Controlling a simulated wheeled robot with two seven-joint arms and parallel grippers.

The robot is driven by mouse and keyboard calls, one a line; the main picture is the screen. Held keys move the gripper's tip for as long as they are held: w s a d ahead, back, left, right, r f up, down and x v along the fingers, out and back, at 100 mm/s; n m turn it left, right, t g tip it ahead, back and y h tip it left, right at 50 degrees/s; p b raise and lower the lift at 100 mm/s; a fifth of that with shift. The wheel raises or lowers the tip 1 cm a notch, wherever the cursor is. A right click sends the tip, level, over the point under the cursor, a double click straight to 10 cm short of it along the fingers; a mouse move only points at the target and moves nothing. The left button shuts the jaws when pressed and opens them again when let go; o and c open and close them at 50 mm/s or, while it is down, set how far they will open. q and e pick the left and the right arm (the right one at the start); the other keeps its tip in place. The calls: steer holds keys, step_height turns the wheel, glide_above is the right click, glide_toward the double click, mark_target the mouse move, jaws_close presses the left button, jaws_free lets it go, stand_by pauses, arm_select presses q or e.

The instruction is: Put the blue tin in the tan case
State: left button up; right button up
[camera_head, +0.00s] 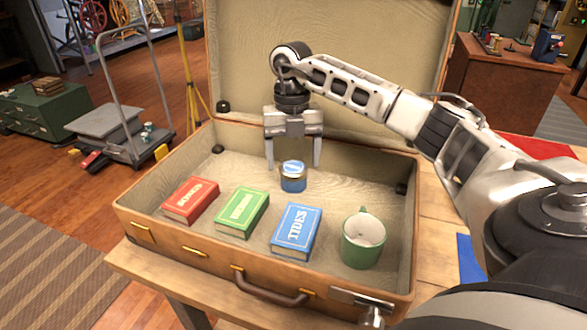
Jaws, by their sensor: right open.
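The blue tin (293,177) is a small round tin with a tan band near its top. It stands upright on the floor of the open tan case (245,262), toward the middle back. My right gripper (293,166) is above and around the tin's far side, fingers pointing down and spread apart, one on each side of it. I cannot tell whether a finger touches the tin. The tin shows whole in front of the gripper. My left gripper is not in view.
In the case lie a red book (190,200), a green book (242,212) and a blue book (296,231), with a green mug (363,240) at the right. The raised lid (345,50) stands behind my arm. The case rests on a wooden table (160,270).

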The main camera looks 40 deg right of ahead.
mark_target(292, 163)
step_height(292, 163, up, 8)
steer(key=shift+w+d+p, duration=0.25)
steer(key=shift+w+p, duration=0.15)
steer(key=shift+r, duration=0.1)
